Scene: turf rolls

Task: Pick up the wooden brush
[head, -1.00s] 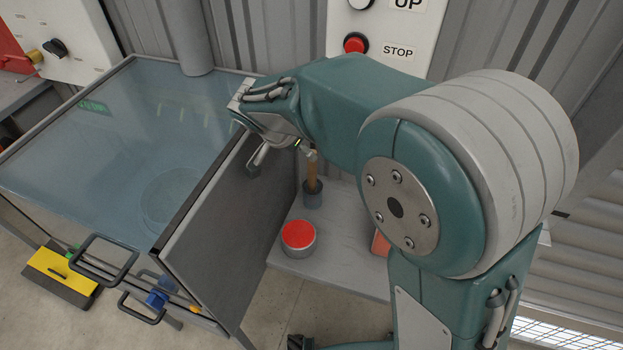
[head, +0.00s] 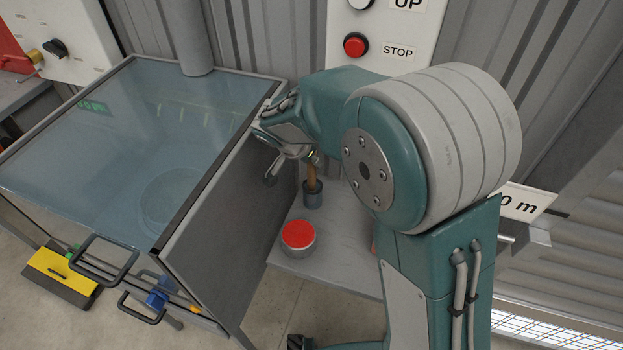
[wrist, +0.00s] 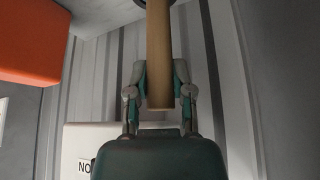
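The wooden brush (head: 312,178) stands upright with its light brown handle rising from a small grey cup (head: 313,200) on the grey shelf. Its lower end is hidden in the cup. In the wrist view the handle (wrist: 159,55) runs down between the two fingers of my gripper (wrist: 160,75), its free end near the palm. The fingers flank the handle closely; whether they press on it I cannot tell. In the head view my gripper (head: 311,157) is at the top of the handle, partly hidden by my arm.
A round tin with a red top (head: 298,236) stands on the shelf (head: 342,235) in front of the cup. A grey upright panel (head: 225,215) and a glass-topped cabinet (head: 110,150) are close on the left. A corrugated wall and a STOP button panel (head: 383,30) are behind.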

